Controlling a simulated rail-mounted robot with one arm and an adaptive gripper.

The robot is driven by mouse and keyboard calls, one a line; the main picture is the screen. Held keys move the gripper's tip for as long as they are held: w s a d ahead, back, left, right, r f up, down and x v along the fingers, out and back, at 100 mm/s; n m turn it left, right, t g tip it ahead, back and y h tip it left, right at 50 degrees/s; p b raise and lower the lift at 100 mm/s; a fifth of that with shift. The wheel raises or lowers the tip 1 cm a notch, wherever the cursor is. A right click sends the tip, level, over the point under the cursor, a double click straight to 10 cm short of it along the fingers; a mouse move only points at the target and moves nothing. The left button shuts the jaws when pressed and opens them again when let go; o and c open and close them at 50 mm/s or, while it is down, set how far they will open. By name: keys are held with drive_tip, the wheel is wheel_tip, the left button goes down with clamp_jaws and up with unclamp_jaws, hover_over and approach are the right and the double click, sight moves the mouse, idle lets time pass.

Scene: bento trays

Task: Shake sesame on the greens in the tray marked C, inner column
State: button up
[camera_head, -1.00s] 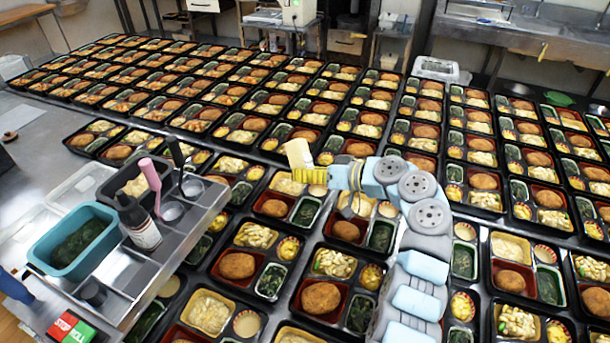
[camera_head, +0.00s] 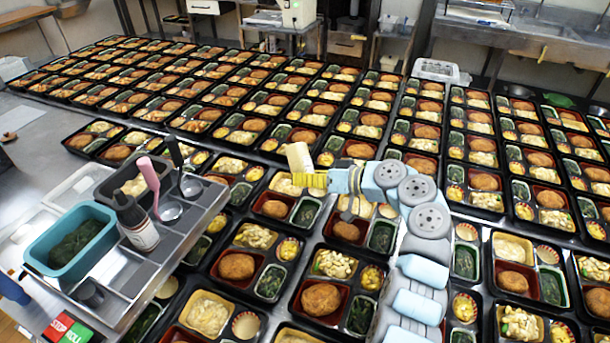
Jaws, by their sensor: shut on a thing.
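My gripper (camera_head: 318,180), with yellow fingers, is shut on a cream-coloured shaker (camera_head: 299,157), seen in the middle of the head view. The shaker is tilted and held above the bento trays. The gripper and arm hide parts of the trays behind and below. Close below it in the picture is a black tray with a brown patty (camera_head: 275,208) and dark greens (camera_head: 306,211) in a small compartment. More greens (camera_head: 383,236) lie in a tray to the lower right. I cannot read a C mark on any tray, and no falling sesame can be made out.
Filled bento trays cover the tables in rows, leaving little free room. At left a metal caddy holds a teal tub (camera_head: 72,242) of greens, a dark-capped bottle (camera_head: 136,222), a pink-handled utensil (camera_head: 149,176) and a ladle (camera_head: 190,185).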

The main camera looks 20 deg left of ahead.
sight(304, 167)
drive_tip(key=shift+r, duration=0.1)
drive_tip(key=shift+r+p, duration=0.85)
drive_tip(key=shift+r, duration=0.85)
wheel_tip(304, 167, down, 4)
drive_tip(key=shift+r+b, duration=0.1)
drive_tip(key=shift+b, duration=1.05)
drive_tip(key=shift+r, duration=0.1)
drive_tip(key=shift+r, duration=0.1)
drive_tip(key=shift+r+p, duration=1.65)
drive_tip(key=shift+r, duration=1.3)
